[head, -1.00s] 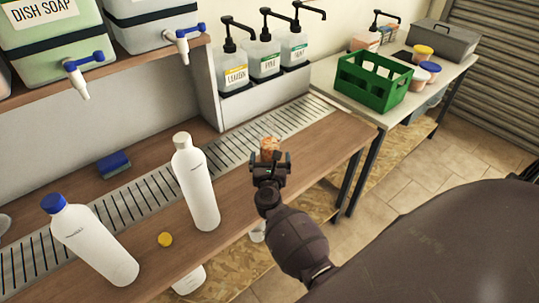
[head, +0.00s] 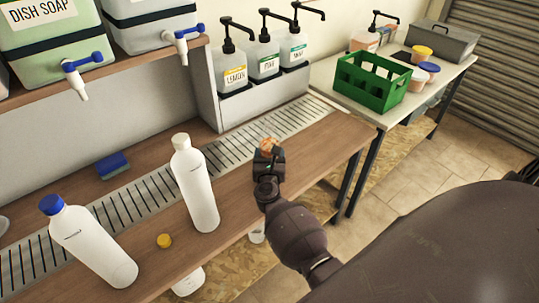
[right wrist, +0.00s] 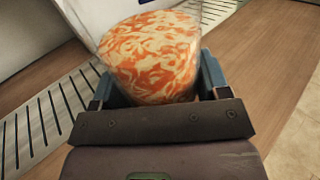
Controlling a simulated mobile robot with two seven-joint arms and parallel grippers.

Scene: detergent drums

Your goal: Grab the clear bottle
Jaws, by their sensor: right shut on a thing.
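My right gripper (head: 269,153) is over the counter in front of the drain grate. It is shut on an orange-and-cream swirled object (right wrist: 155,55), which also shows at its tip in the head view (head: 268,144). The object has a clear-looking edge at its upper right; I cannot tell whether it is a bottle. A white bottle with a blue cap (head: 90,245) stands farther left. My left gripper is not in view.
A yellow cap (head: 164,241) and a blue sponge (head: 112,165) lie on the counter. Pump dispensers (head: 265,60) stand at the back. A green crate (head: 370,85) is on the side table. Another white bottle (head: 188,281) shows below the counter's front edge.

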